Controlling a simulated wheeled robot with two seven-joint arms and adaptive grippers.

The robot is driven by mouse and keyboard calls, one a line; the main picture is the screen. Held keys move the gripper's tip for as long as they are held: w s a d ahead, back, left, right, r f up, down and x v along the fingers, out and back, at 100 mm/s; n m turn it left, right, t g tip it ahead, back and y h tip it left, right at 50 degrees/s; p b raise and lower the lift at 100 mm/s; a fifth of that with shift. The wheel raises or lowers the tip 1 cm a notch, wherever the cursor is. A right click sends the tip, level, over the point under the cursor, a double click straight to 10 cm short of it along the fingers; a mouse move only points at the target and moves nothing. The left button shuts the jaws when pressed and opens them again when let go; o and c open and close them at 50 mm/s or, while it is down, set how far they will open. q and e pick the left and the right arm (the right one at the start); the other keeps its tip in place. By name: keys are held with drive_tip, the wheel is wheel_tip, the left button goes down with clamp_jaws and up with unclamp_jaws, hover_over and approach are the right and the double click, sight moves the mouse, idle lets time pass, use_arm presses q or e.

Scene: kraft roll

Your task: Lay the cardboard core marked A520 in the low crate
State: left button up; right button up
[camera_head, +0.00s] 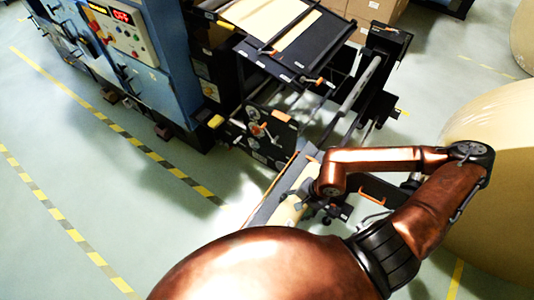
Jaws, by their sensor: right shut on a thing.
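My right gripper (318,207) is low in the middle of the head view, at the end of my copper arm, and is partly hidden by its own wrist. It is shut on a pale tan piece, the cardboard core (288,212), of which only a part shows. No A520 mark can be read. A long, low, tray-like thing with a tan edge (268,200) lies just left of the gripper; it may be the low crate. I cannot tell whether the core touches it. My left gripper is not in view.
A blue machine (150,85) with a control panel stands at upper left. A black frame with rollers (362,85) stands behind the gripper. A large kraft roll (500,135) is close on the right. Floor with yellow-black stripes (90,250) is clear at left.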

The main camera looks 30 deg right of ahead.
drive_tip(key=shift+w+r, duration=0.1)
drive_tip(key=shift+w, duration=0.35)
drive_tip(key=w+a+r+n+g+b, duration=0.2)
drive_tip(key=w+a+r+n, duration=0.4)
drive_tip(key=w+r+n, duration=0.5)
drive_tip(key=shift+w+a+n+g+b, duration=0.25)
drive_tip(key=shift+w+n+g+b, duration=0.1)
drive_tip(key=shift+w+n+g, duration=0.45)
drive_tip(key=shift+s, duration=0.2)
